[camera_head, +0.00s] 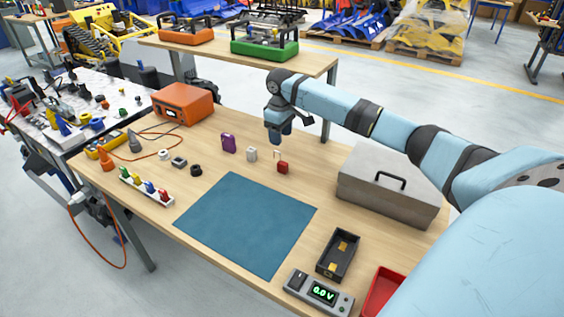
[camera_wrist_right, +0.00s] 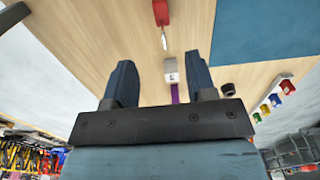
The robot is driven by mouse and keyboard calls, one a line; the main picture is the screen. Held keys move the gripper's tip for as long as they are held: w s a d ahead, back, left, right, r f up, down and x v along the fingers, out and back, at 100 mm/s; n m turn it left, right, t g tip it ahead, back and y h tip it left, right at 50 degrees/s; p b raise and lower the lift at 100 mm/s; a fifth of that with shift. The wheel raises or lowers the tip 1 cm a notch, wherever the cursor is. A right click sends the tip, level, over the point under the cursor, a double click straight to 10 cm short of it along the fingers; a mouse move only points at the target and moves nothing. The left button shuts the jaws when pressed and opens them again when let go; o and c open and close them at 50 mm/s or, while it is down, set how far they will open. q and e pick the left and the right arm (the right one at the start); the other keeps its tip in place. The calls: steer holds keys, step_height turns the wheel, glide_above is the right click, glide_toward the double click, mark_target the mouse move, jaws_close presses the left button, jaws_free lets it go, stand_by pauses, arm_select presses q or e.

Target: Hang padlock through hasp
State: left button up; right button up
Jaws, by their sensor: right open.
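A small red padlock (camera_head: 282,168) with a thin shackle stands on the wooden table behind the blue mat. It also shows at the top of the right wrist view (camera_wrist_right: 161,12). I cannot make out a hasp clearly. My right gripper (camera_head: 280,137) points down above the table, behind the red padlock, open and empty. In the wrist view, the white block (camera_wrist_right: 171,72) appears between its two fingers (camera_wrist_right: 158,66), below them. My left gripper is not in view.
A grey toolbox (camera_head: 378,192) stands at right, under my right arm. The blue mat (camera_head: 245,225) lies bare in the middle. A black tray (camera_head: 338,254), a meter (camera_head: 318,292) and a red bin (camera_head: 384,290) are in front. An orange case (camera_head: 183,103) stands at back left.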

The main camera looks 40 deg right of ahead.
glide_above(282, 163)
steer(key=w, duration=0.1)
step_height(282, 163, down, 5)
steer(key=shift+d, duration=0.15)
steer(key=f, duration=0.2)
steer(key=s+f+b, duration=0.1)
steer(key=f, duration=0.1)
steer(key=shift+f, duration=0.65)
jaws_close()
steer(key=shift+r, duration=0.2)
